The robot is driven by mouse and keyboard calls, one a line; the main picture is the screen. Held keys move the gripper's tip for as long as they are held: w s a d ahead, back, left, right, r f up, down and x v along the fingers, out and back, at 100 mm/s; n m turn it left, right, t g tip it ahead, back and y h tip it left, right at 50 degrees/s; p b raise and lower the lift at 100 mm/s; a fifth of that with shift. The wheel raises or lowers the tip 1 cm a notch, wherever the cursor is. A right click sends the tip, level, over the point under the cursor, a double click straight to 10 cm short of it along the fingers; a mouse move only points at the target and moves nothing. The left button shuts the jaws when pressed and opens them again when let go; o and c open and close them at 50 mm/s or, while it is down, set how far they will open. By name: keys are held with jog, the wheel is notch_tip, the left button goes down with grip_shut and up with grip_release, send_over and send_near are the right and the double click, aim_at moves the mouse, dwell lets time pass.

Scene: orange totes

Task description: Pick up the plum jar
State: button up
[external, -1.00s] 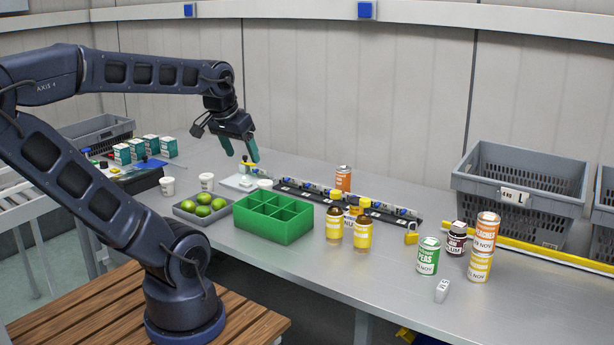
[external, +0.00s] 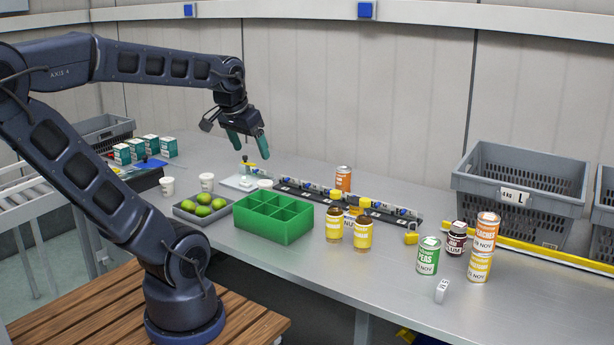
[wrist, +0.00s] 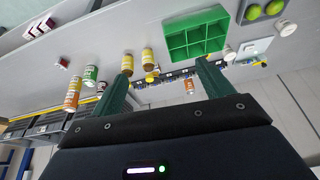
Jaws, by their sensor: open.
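The plum jar (external: 456,238) is a small dark jar with a dark lid and a white label. It stands upright on the right part of the metal bench, between the green peas can (external: 428,256) and two stacked cans (external: 482,246). In the wrist view, a small dark shape beside the peas can (wrist: 90,75) appears to be the jar (wrist: 101,87). My gripper (external: 249,145) is open and empty, high above the back left of the bench, far left of the jar. Its two green fingers (wrist: 163,72) show spread in the wrist view.
A grey tote (external: 520,190) stands behind the jar.

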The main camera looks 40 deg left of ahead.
jog(key=w+d+m, duration=0.3)
jog(key=w+d, duration=0.3)
jog(key=w, duration=0.5)
jog(key=m+g+h, duration=0.3)
jog(key=m+h, duration=0.1)
jog(key=m, duration=0.7)
send_over(460, 233)
jog(key=w+a, duration=0.1)
jog(key=a, duration=0.4)
notch_tip(460, 233, down, 21)
jog(key=x, duration=0.7)
jog(key=d+x, duration=0.1)
jog(key=x, duration=0.2)
jog(key=shift+s, duration=0.1)
jog(key=c, duration=1.3)
jog(key=shift+r, duration=0.1)
